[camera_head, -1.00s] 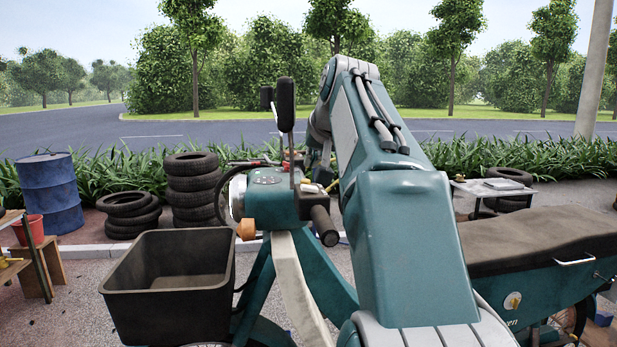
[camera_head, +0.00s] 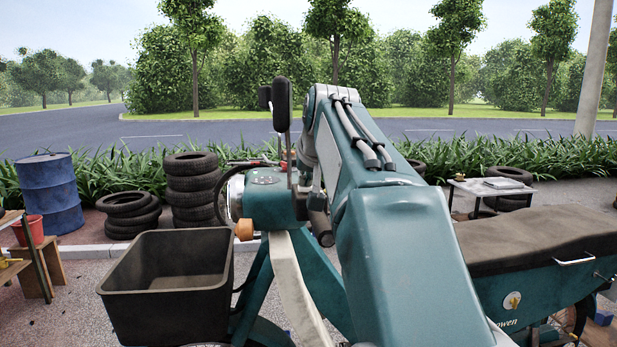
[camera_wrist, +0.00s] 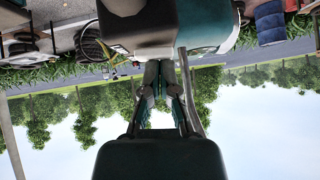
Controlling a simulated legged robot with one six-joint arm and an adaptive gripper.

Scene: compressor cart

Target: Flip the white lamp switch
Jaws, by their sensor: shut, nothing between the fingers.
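The teal handlebar console (camera_head: 268,200) of a parked three-wheeler is in the middle of the head view, with a dark mirror (camera_head: 282,103) and an orange side lamp (camera_head: 245,229). I cannot clearly make out the white lamp switch in either view. In the head view my arm covers the console's right side and hides my gripper's fingertips. In the wrist view, which is upside down, my gripper (camera_wrist: 159,72) is shut and empty, its fingers pointing at the teal body.
A black open bin (camera_head: 170,285) is at the lower left, and a dark seat (camera_head: 535,240) at the right. A black handlebar grip (camera_head: 321,229) sticks out beside my arm. Tyre stacks (camera_head: 191,187), a blue barrel (camera_head: 49,193) and a small table (camera_head: 490,190) stand behind.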

